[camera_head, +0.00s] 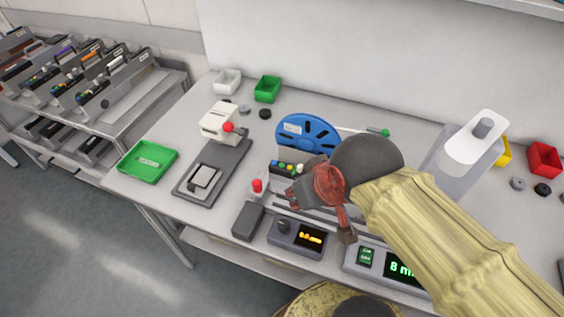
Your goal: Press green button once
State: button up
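A device with a lit green display (403,270) stands at the front edge of the bench, right of centre. A small green button panel (366,256) with faint markings is on its left part. My gripper (325,208), dark with reddish parts, hangs above the bench, up and left of that panel and apart from it in the picture. Its fingers are seen from above at a slant, and their opening is unclear. My arm covers the right side of the device.
A box with an orange display (299,237) stands left of the green-display device. A blue reel (308,134) is behind my gripper. A green tray (148,161) and a white press (220,123) are at left. A grey-white dispenser (462,160) is at right.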

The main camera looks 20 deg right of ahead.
grip_shut()
dwell(1.3)
